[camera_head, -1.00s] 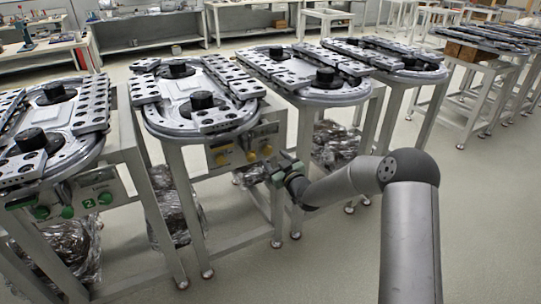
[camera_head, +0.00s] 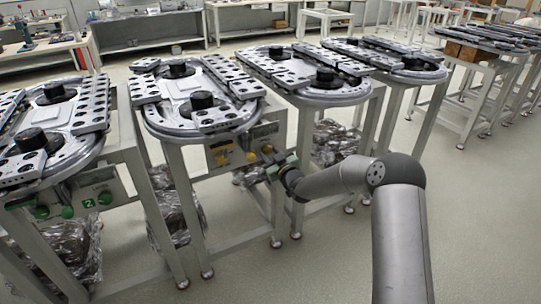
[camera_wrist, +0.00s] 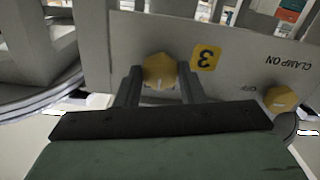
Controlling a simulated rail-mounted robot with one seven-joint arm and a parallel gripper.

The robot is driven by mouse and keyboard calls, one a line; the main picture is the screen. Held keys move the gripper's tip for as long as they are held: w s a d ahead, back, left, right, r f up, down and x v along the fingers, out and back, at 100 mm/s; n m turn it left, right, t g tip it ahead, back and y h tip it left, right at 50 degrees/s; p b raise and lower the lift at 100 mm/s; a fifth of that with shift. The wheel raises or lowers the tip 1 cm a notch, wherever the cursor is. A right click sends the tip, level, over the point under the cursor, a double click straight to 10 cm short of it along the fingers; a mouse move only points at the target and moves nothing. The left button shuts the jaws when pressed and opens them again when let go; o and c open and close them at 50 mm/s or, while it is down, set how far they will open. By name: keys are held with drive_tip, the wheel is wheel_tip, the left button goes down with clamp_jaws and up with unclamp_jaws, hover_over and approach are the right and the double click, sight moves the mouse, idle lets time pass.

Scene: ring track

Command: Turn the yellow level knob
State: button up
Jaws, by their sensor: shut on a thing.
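A second yellow knob (camera_wrist: 281,99), beside the words CLAMP ON and OFF, is free of my gripper. No label for the gripped knob is readable.
The panel (camera_head: 236,148) hangs under the front edge of an oval track table (camera_head: 165,115). A table leg (camera_head: 277,205) stands just below my gripper. A neighbouring table on the left has green knobs (camera_head: 67,212). The floor at the right is clear.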

drive_tip(key=shift+f+b, duration=0.1)
drive_tip(key=shift+b, duration=0.2)
drive_tip(key=shift+m+b, duration=0.55)
drive_tip(key=shift+m, duration=0.25)
drive_tip(key=m+b, duration=0.2)
drive_tip(key=m, duration=0.1)
drive_tip(key=shift+f+b, duration=0.1)
drive_tip(key=shift+b, duration=0.2)
drive_tip(key=m+b, duration=0.1)
drive_tip(key=m, duration=0.2)
drive_tip(key=shift+m+b, duration=0.35)
drive_tip(key=shift+m, duration=0.05)
drive_tip(key=shift+m+b, duration=0.5)
drive_tip(key=shift+m, duration=1.1)
drive_tip(key=shift+r, duration=0.2)
drive_tip(key=o, duration=1)
drive_tip(key=shift+s, duration=0.1)
